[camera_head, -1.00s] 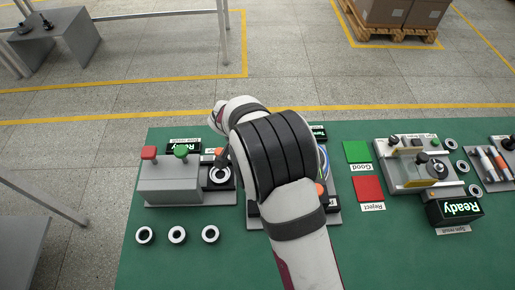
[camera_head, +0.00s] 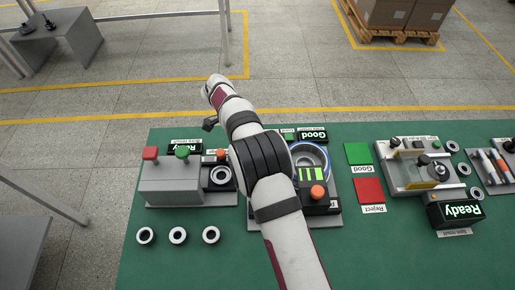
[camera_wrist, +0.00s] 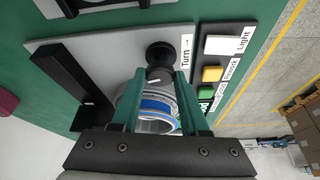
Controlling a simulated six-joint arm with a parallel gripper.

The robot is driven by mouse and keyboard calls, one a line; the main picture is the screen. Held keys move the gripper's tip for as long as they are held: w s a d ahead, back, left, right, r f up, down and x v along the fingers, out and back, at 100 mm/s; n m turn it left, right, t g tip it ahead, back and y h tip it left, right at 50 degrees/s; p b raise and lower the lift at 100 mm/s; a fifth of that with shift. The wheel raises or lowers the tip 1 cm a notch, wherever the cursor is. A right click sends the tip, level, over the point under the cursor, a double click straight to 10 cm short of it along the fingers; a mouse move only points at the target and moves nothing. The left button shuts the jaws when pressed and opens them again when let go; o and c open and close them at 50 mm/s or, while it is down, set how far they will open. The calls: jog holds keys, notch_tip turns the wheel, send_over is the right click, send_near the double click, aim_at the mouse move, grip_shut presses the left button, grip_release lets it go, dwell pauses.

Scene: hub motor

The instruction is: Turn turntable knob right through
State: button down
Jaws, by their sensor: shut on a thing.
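In the wrist view the teal fingers of my gripper (camera_wrist: 160,78) are closed around the black turntable knob (camera_wrist: 160,52), with one fingertip on each side of it. The knob stands on a grey base plate (camera_wrist: 105,45) beside a label (camera_wrist: 186,51) reading "Turn" with an arrow. A white and blue ring (camera_wrist: 155,108) shows between the fingers, beyond them. In the head view a blue-rimmed ring (camera_head: 318,152) sits on the middle station by a panel of green bars (camera_head: 311,174). My arm hides the knob and fingertips there.
White, yellow (camera_wrist: 211,74) and green buttons line a black strip beside the knob. A black post (camera_wrist: 70,80) stands on the plate's other side. In the head view, the left station (camera_head: 170,185) and right station (camera_head: 390,175) flank the middle one. Green and red pads lie between.

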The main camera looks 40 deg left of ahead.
jog(key=shift+w+m+g+h, duration=0.1)
jog(key=shift+m+g+h, duration=0.45)
jog(key=shift+m, duration=1.65)
jog(key=shift+g, duration=0.25)
jog(key=shift+c, duration=2.1)
grip_release()
jog(key=shift+r, duration=0.1)
jog(key=r, duration=0.3)
jog(key=d+r, duration=0.1)
jog(key=shift+w+r, duration=0.25)
jog(key=shift+r, duration=0.1)
jog(key=w+d+r, duration=0.4)
jog(key=d+r, duration=0.2)
jog(key=d, duration=0.3)
jog(key=shift+d, duration=0.35)
jog(key=shift+d+r, duration=0.1)
